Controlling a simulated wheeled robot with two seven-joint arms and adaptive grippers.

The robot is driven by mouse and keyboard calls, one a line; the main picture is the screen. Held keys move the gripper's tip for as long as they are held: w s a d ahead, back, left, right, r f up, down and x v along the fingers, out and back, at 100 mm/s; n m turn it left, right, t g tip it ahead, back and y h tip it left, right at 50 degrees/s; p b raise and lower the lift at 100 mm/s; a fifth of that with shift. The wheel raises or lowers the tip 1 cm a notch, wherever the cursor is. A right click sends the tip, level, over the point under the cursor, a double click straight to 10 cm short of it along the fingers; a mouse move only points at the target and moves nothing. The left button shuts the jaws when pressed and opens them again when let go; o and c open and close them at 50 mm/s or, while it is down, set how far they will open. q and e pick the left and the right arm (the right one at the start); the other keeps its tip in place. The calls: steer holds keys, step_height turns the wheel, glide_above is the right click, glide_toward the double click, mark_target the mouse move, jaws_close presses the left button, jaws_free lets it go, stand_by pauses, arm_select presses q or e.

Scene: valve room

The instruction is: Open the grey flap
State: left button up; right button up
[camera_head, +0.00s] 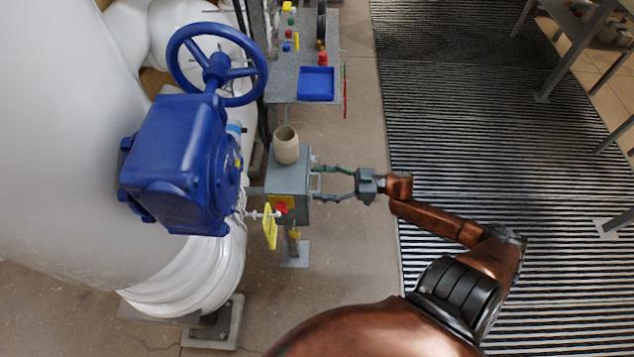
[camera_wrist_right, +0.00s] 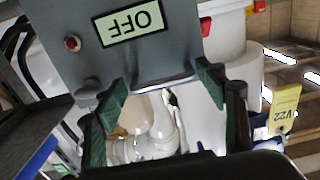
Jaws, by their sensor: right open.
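In the right wrist view a grey face (camera_wrist_right: 160,65) with an upside-down OFF label (camera_wrist_right: 136,22) fills the top. I cannot make out the edges of the grey flap on the box. My right gripper (camera_head: 314,184) is open at the box's right side, its two fingers either side of the handle; contact is unclear. In the wrist view its green fingers (camera_wrist_right: 162,82) are apart and overlap the face's lower edge. My left gripper is out of view.
A beige cup (camera_head: 286,145) stands on top of the box. A blue valve with a handwheel (camera_head: 186,155) is to the left, and a yellow wheel (camera_head: 270,227) hangs below. A panel with a blue tray (camera_head: 316,84) lies behind.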

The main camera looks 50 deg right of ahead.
steer(key=shift+w+a, duration=0.25)
steer(key=shift+w, duration=0.05)
steer(key=shift+c, duration=0.4)
steer(key=shift+d, duration=0.1)
steer(key=c, duration=1.3)
